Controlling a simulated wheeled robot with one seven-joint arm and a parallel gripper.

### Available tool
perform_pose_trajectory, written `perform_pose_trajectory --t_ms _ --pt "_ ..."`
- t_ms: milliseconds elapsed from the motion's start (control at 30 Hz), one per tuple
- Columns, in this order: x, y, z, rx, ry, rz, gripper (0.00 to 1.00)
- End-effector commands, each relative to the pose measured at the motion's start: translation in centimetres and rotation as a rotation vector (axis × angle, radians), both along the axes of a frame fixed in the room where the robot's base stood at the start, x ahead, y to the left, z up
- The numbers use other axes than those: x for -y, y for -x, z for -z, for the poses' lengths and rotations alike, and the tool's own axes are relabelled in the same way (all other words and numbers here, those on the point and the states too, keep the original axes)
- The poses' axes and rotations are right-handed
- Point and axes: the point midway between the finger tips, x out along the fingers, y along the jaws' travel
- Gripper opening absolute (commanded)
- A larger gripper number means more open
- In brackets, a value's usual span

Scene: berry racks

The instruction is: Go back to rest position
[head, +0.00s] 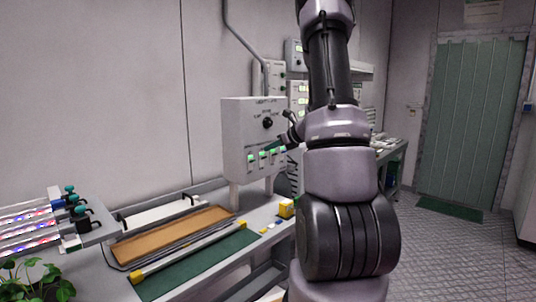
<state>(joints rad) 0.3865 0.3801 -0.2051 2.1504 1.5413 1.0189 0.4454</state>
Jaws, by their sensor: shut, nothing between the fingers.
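My arm rises through the middle-right of the head view and bends toward the control box. My gripper (284,139) shows as a small dark shape beside the right edge of the box, partly hidden by my own arm. It is shut, with nothing seen in it. The grey control box (233,139) stands on posts above the bench, with a dark knob (268,123) and a row of green-lit switches (263,156) on its face. I cannot tell whether the gripper touches the box.
A bench (190,270) along the wall holds a brown board (172,235) and a green mat (196,268). A rack with lit tubes (30,228) and a leafy plant (38,280) are at left. Open tiled floor (450,250) lies at right, before a green door (472,120).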

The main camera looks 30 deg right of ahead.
Motion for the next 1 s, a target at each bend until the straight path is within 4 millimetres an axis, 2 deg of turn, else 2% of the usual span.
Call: perform_pose_trajectory --t_ms 567,667,767,900,1000 --pt "-0.4 0.1 -0.4 0.003 0.009 -0.014 0.00" --pt "-2.5 0.8 -2.0 0.020 0.061 -0.091 0.00" --pt "-6.6 2.8 -4.8 0.053 0.174 -0.247 0.00" --pt "-13.2 7.6 -8.9 0.122 0.413 -0.539 0.00" --pt "-17.0 11.8 -10.8 0.177 0.602 -0.742 0.00"
